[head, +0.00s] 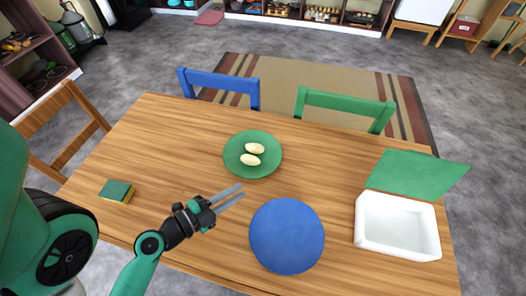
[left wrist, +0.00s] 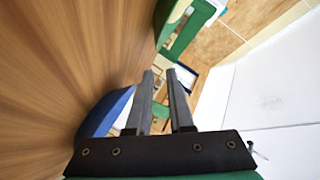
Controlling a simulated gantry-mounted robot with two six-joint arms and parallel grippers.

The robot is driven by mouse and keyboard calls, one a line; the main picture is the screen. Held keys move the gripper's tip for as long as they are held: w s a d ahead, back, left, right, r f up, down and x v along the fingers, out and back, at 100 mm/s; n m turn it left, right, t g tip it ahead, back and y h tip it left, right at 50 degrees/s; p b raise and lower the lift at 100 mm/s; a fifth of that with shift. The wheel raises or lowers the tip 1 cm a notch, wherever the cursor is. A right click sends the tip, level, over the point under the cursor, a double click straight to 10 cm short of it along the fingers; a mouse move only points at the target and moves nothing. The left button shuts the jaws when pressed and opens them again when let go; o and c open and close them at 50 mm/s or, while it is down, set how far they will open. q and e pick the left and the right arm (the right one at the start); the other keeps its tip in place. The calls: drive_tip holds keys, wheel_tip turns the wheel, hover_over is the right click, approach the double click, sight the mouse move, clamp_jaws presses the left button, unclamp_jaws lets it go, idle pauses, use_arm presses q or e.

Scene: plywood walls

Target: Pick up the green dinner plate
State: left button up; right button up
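The green dinner plate (head: 234,152) lies on the wooden table in the middle of the head view. Two pale, egg-shaped items (head: 250,160) rest on it. My left gripper (head: 243,190) is in front of the plate, to its lower left, and apart from it. Its two fingers are spread with a gap between them and nothing held. The same fingers show in the left wrist view (left wrist: 160,76). I cannot make out the green plate in the left wrist view. My right gripper is not in view.
A blue round plate (head: 287,237) lies right of my left gripper; its edge also shows in the left wrist view (left wrist: 100,116). A white box (head: 397,243) with a green lid (head: 415,174) stands at right. A green-and-yellow sponge (head: 117,190) lies at left. Chairs stand around the table (head: 165,130).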

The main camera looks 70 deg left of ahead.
sight(261, 175)
use_arm(q)
drive_tip(key=shift+s+d+f+n, duration=0.1)
drive_tip(key=shift+s+f+n, duration=0.3)
drive_tip(key=shift+s, duration=0.05)
drive_tip(key=shift+g+y, duration=0.3)
drive_tip(key=shift+w+a, duration=0.2)
drive_tip(key=shift+a, duration=0.1)
drive_tip(key=shift+w+a+p, duration=0.1)
drive_tip(key=shift+w+p, duration=0.2)
drive_tip(key=shift+p, duration=0.25)
drive_tip(key=p+x, duration=0.2)
drive_tip(key=x, duration=0.3)
drive_tip(key=shift+w+a+r, duration=0.1)
drive_tip(key=shift+w+f, duration=0.15)
drive_tip(key=shift+f, duration=0.05)
drive_tip(key=p+x, duration=0.1)
drive_tip(key=x, duration=0.4)
drive_tip(key=shift+a, duration=0.1)
drive_tip(key=shift+f, duration=0.15)
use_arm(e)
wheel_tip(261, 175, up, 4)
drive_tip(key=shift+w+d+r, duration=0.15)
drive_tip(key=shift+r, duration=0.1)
use_arm(q)
clamp_jaws()
